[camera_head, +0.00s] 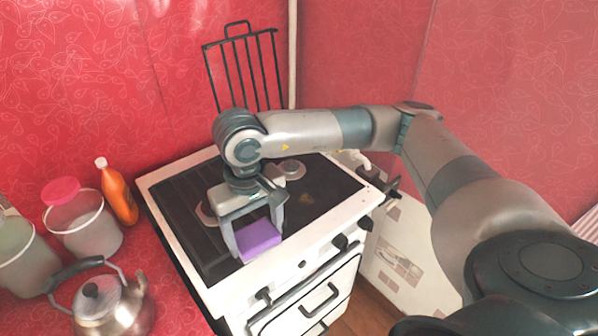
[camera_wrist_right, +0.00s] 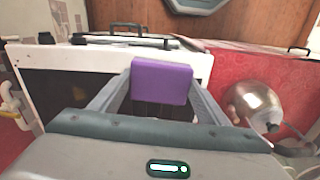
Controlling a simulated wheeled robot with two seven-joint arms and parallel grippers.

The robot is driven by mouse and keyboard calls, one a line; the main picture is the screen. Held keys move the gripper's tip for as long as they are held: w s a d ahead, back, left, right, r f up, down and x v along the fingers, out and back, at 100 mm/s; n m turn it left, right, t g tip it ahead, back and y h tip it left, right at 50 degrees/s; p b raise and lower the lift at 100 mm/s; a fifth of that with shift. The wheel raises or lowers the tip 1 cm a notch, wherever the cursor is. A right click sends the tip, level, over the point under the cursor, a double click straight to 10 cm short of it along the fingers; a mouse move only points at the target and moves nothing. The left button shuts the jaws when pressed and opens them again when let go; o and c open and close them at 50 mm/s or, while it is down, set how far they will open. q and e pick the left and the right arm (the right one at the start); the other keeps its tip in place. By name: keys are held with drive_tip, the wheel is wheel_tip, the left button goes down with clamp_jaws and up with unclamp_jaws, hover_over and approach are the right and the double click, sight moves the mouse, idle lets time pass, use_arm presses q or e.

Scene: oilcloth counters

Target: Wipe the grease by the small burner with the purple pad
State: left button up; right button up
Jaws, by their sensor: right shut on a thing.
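The purple pad (camera_head: 259,239) is between the fingers of my right gripper (camera_head: 256,232), which is shut on it. The wrist view shows the pad (camera_wrist_right: 161,82) held between both fingers (camera_wrist_right: 158,100). The pad is over the front edge area of the stove; I cannot tell whether it touches the surface. A brownish grease patch (camera_head: 306,198) lies on the dark cooktop (camera_head: 330,184), right of the gripper and in front of a burner (camera_head: 292,168). Another burner (camera_head: 204,213) is partly hidden by my gripper. My left gripper is not in view.
A kettle (camera_head: 101,301), a jar with a pink lid (camera_head: 88,231) and an orange bottle (camera_head: 119,196) stand on the red counter left of the stove. A black rack (camera_head: 245,69) stands upright behind the stove. Knobs (camera_head: 340,241) line its white front.

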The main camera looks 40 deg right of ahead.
use_arm(q)
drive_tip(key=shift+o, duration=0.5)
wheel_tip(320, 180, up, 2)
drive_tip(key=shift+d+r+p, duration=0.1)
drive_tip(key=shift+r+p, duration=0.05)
drive_tip(key=shift+p, duration=0.9)
use_arm(e)
drive_tip(key=w+d+m+p, duration=0.2)
drive_tip(key=w+d+m, duration=0.5)
drive_tip(key=w+m, duration=0.25)
use_arm(q)
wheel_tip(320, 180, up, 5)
drive_tip(key=p, duration=0.3)
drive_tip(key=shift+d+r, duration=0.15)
use_arm(e)
drive_tip(key=w+d+f+m, duration=0.1)
drive_tip(key=d+f+m, duration=0.1)
drive_tip(key=d+m, duration=0.4)
drive_tip(key=w+d+f+m, duration=0.2)
drive_tip(key=d+m, duration=0.4)
drive_tip(key=d, duration=0.2)
drive_tip(key=shift+w+f, duration=0.25)
